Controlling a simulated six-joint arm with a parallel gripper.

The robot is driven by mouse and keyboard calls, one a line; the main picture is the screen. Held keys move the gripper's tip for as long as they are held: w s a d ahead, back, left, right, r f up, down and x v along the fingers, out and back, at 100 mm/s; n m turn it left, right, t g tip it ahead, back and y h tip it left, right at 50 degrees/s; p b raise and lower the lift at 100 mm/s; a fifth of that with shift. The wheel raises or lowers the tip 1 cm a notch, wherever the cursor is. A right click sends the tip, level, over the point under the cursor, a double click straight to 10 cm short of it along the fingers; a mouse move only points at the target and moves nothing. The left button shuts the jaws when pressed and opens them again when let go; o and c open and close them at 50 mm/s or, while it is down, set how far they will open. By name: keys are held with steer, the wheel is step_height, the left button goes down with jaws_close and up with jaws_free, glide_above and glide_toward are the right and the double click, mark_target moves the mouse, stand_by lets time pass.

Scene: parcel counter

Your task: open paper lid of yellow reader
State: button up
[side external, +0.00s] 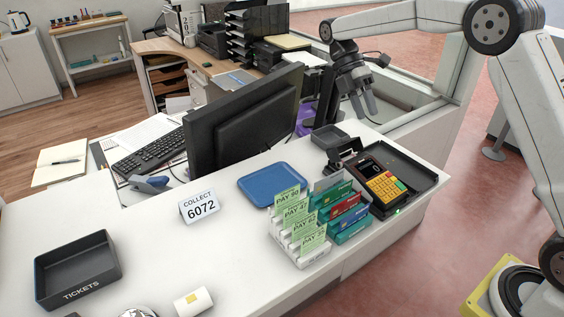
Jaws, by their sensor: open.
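The yellow reader (383,187) is a dark card terminal with a yellow keypad and a small screen. It lies at the right end of the white counter, keypad toward the front. A dark raised part (345,150) stands at its far end. I cannot tell for sure whether this is the paper lid or how far it is open. My gripper (364,108) hangs above and behind the reader, fingers pointing down. It is open, apart from the reader, and nothing shows between the fingers.
A dark tray (416,178) lies beside the reader. A rack of green-labelled cards (300,262) stands left of it, near a blue tray (262,190). A monitor (243,120) stands behind. A glass partition borders the back right. The counter is clear around the COLLECT sign (199,206).

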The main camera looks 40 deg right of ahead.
steer(key=s+r, duration=0.3)
steer(key=s, duration=0.5)
steer(key=shift+s+a+r, duration=0.2)
steer(key=shift+a+r, duration=0.15)
steer(key=shift+o, duration=0.2)
steer(key=o, duration=0.4)
steer(key=shift+c, duration=0.2)
steer(key=shift+o, duration=0.6)
steer(key=shift+w, duration=0.1)
steer(key=w+d+f+m+t, duration=0.1)
steer(key=w+f+m+t, duration=0.2)
steer(key=w+m, duration=1.3)
step_height(320, 180, down, 2)
steer(key=shift+w+f+m, duration=0.1)
steer(key=shift+w+m, duration=0.1)
steer(key=shift+m, duration=0.8)
